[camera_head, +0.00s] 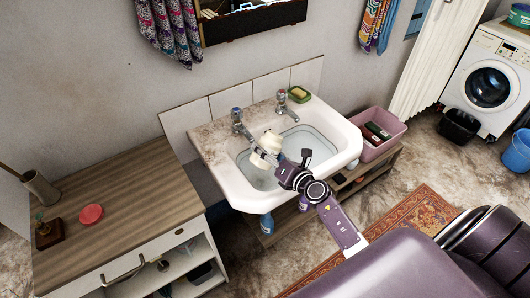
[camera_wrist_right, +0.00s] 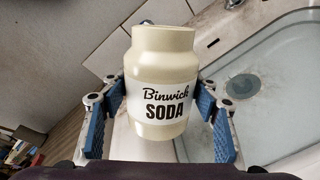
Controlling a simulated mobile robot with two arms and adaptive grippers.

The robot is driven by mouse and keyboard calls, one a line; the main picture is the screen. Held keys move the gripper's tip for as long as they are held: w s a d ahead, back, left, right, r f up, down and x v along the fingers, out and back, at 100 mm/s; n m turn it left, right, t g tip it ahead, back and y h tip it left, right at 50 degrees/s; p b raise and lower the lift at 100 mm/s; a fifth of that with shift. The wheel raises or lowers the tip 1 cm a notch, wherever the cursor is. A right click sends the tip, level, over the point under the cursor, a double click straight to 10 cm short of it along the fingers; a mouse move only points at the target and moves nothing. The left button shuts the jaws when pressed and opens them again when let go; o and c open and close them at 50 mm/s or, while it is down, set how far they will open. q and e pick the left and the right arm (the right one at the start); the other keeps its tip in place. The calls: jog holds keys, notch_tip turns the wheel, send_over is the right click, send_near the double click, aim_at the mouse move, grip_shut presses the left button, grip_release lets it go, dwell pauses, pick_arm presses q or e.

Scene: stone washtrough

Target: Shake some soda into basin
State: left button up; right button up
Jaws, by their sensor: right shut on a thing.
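The soda jar (camera_head: 268,142) is cream, with a white band reading "Binwick SODA". It is over the white basin (camera_head: 238,190), left of its middle. My right gripper (camera_head: 283,163) is shut on the jar. In the right wrist view the jar (camera_wrist_right: 163,75) sits between the blue finger pads of the gripper (camera_wrist_right: 168,118), its neck toward the top of the picture. The basin (camera_wrist_right: 275,85) with its dark drain shows behind it on the right. I see no powder falling. The inside of the jar is hidden. My left gripper is out of view.
A wooden-topped cabinet (camera_head: 140,205) is on the left. A pink tub (camera_head: 393,127) stands to the right of the basin.

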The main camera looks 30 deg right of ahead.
jog(key=shift+r+m, duration=0.15)
jog(key=shift+m, duration=0.15)
jog(key=shift+p, duration=0.45)
dwell(0.3)
jog(key=shift+d+m+p, duration=0.1)
jog(key=shift+m+p, duration=0.25)
jog(key=shift+m, duration=0.15)
jog(key=shift+w+g, duration=0.1)
jog(key=shift+g, duration=0.2)
dwell(0.3)
jog(key=shift+y+p, duration=0.3)
jog(key=shift+p, duration=0.05)
jog(key=shift+d+m, duration=0.1)
jog(key=shift+m, duration=0.2)
jog(key=shift+f, duration=0.25)
jog(key=shift+f+m+g+y+p, duration=0.1)
jog(key=shift+m+g+y+p, duration=0.25)
jog(key=shift+m+p, duration=0.45)
dwell(0.6)
jog(key=shift+f+m, duration=0.15)
jog(key=shift+m, duration=0.15)
dwell(0.5)
